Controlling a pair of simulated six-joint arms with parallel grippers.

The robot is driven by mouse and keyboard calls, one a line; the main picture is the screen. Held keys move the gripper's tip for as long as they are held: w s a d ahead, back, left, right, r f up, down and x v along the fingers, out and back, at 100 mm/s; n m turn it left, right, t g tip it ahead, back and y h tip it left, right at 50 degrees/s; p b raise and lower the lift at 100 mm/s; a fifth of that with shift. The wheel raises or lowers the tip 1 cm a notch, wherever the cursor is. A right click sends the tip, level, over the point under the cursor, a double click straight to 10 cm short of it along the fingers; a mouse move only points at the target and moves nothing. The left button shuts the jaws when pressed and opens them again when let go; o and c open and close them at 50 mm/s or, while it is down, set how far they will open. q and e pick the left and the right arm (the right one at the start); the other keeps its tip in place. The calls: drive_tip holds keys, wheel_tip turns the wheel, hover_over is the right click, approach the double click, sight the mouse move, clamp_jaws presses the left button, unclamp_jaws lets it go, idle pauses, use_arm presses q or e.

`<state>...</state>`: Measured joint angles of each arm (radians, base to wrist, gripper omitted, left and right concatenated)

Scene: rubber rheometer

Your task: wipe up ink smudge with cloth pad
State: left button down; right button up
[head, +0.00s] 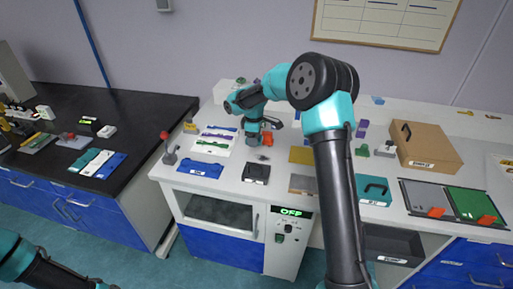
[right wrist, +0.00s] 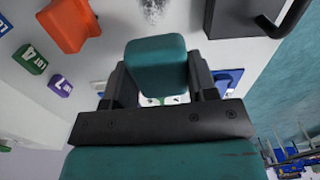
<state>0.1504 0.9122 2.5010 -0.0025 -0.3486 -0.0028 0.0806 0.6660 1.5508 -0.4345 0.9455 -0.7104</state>
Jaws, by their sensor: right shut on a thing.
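My right gripper (head: 253,139) points down over the white bench top. In the right wrist view its two dark fingers (right wrist: 160,88) are shut on a teal block-shaped pad (right wrist: 157,63), which seems to be the cloth pad. In the head view the pad is mostly hidden by the gripper. A grey, scribbly ink smudge (head: 263,157) lies on the white bench just in front of the gripper; a grey scribbled mark also shows at the top of the right wrist view (right wrist: 152,9). The pad is apart from this mark. Only part of my left arm shows, at the lower left.
An orange block (head: 267,140) stands close beside the right gripper. A dark box (head: 256,173) sits in front of the smudge. White trays with coloured strips (head: 211,144) lie to the left. A yellow plate (head: 301,155) and a teal case (head: 373,190) are to the right.

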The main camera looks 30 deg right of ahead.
drive_tip(key=shift+w+a+r, duration=0.1)
drive_tip(key=shift+w+a, duration=0.05)
drive_tip(key=shift+w, duration=0.2)
